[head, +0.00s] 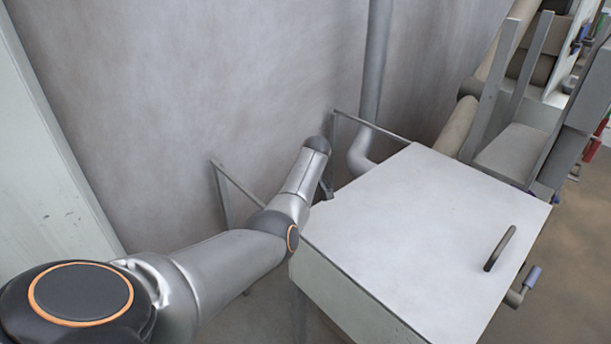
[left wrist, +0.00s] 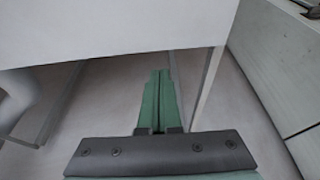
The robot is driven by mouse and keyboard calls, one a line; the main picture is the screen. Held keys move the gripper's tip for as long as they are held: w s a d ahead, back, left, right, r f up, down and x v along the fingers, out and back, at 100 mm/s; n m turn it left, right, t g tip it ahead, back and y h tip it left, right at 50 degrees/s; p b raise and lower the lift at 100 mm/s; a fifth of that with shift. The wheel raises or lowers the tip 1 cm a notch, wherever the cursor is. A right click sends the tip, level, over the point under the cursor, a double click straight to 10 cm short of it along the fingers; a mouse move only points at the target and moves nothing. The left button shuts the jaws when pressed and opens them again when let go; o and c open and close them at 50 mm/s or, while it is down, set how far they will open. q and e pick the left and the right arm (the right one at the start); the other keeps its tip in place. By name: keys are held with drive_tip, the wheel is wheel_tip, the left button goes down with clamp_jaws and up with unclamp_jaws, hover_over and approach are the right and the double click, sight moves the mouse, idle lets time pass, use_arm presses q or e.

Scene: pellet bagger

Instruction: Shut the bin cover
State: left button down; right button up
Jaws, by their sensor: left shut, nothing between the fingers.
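The bin (head: 345,294) stands at the right of the head view, and its pale flat cover (head: 415,225) lies across its top with no gap that I can see. A dark bar handle (head: 500,248) is on the cover near its right edge. My left arm reaches to the cover's far left corner; its gripper is mostly hidden there behind my wrist. In the left wrist view my left gripper (left wrist: 160,78) has its green fingers together and empty, below and apart from a pale panel (left wrist: 110,28). My right gripper is in neither view.
Thin metal frame bars (head: 370,127) stand behind the bin by the wall. A grey pipe (head: 376,80) runs down the wall. A small crank (head: 524,287) sticks out at the bin's right side. Machinery (head: 515,150) stands at the far right.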

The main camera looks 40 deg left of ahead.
use_arm(q)
drive_tip(key=a+v, duration=0.1)
drive_tip(key=v, duration=0.8)
drive_tip(key=shift+d+r, duration=0.2)
drive_tip(key=shift+r, duration=0.3)
